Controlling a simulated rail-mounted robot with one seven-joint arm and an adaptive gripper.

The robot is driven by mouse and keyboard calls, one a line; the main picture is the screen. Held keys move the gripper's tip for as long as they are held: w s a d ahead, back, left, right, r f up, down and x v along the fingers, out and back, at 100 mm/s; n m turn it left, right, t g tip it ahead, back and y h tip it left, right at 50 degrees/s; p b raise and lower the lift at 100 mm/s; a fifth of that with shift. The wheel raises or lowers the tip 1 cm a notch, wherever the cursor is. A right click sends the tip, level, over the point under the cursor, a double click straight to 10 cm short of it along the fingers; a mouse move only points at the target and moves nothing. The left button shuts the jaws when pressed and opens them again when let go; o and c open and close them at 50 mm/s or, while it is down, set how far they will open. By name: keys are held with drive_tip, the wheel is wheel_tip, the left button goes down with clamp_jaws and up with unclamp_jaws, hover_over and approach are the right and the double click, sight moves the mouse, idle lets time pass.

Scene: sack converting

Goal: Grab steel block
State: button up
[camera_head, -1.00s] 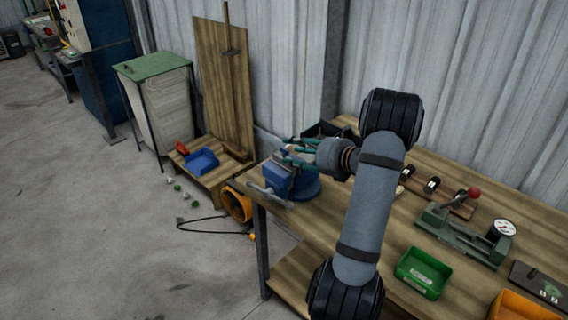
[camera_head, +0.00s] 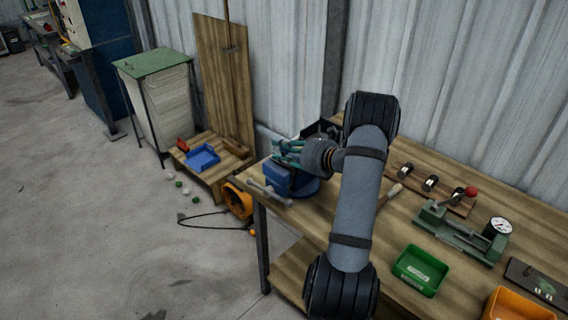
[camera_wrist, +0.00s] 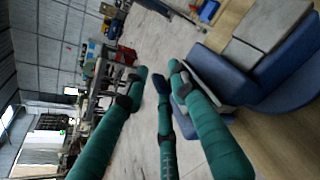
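My gripper (camera_head: 287,152) has green fingers and hangs just above the blue bench vise (camera_head: 290,180) at the left end of the workbench. The blue vise (camera_wrist: 290,75) fills the right side of that view, beside the right finger. Grey metal faces (camera_wrist: 243,60) show on it; I cannot tell whether one is the steel block or part of the vise. The right finger partly hides the nearer vise edge. I cannot pick out a separate steel block in the head view.
On the wooden bench (camera_head: 460,175) stand a green bin (camera_head: 420,270), an orange bin (camera_head: 515,305) and a green fixture with a dial gauge (camera_head: 465,228). A dark box (camera_head: 322,130) stands behind the vise. The corrugated wall (camera_head: 460,80) is close behind.

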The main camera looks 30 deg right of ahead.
clamp_jaws()
idle(0.7)
